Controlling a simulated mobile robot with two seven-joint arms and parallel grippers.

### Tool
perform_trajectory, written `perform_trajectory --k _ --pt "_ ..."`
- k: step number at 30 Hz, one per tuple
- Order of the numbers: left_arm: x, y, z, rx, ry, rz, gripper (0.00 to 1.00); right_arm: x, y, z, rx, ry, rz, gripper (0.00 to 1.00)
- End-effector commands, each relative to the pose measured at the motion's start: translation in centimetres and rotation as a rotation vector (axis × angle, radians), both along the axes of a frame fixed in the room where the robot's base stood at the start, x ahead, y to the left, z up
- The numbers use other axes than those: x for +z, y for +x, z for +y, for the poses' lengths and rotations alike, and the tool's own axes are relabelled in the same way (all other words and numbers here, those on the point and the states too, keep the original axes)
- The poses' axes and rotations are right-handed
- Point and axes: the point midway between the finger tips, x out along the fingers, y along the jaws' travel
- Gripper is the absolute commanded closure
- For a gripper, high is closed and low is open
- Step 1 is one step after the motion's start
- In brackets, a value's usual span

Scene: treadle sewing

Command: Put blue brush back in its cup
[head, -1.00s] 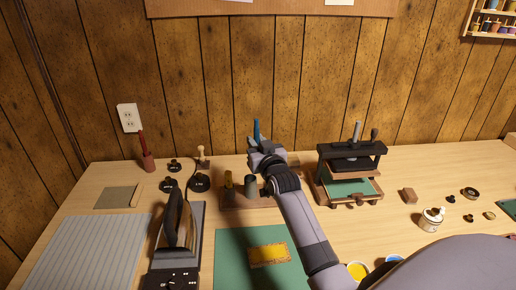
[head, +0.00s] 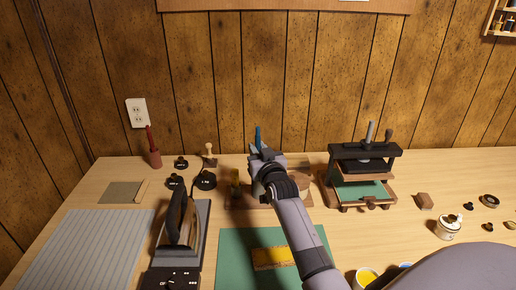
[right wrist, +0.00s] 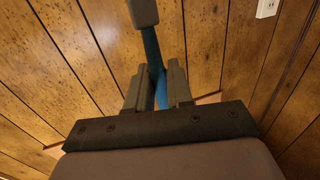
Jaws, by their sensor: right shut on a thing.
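My right gripper (head: 263,158) is shut on the blue brush (head: 258,137), whose blue upper part stands nearly upright above the fingers. In the right wrist view the blue brush (right wrist: 152,58) runs between the two fingers of the gripper (right wrist: 155,88); a grey part covers its top end. The brush's lower end is hidden by the gripper and wrist. The gripper is in front of the wooden rack (head: 240,201) at the middle of the table. I cannot make out a blue cup; the spot behind my gripper is hidden. My left gripper is not in view.
A red brush (head: 150,138) stands in a reddish cup (head: 154,159) at the back left. A press (head: 365,175) stands right of my gripper. An iron (head: 181,220) and a green mat (head: 238,245) lie in front. The plank wall (head: 300,90) is behind.

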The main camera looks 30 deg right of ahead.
Motion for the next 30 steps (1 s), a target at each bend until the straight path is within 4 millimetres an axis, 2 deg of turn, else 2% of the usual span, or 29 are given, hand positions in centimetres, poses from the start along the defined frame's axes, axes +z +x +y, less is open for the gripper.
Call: perform_trajectory --k 3,15,21,30 --pt "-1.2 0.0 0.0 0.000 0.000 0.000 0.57 -1.6 0.0 0.0 0.000 0.000 0.002 1.00" --pt "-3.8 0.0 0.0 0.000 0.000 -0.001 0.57 -5.3 0.0 0.0 0.000 -0.001 0.001 1.00" --pt "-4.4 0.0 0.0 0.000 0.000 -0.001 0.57 -6.1 0.0 0.0 0.000 -0.001 -0.001 1.00" --pt "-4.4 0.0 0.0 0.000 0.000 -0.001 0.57 -6.3 0.0 0.0 0.000 -0.001 0.000 1.00"
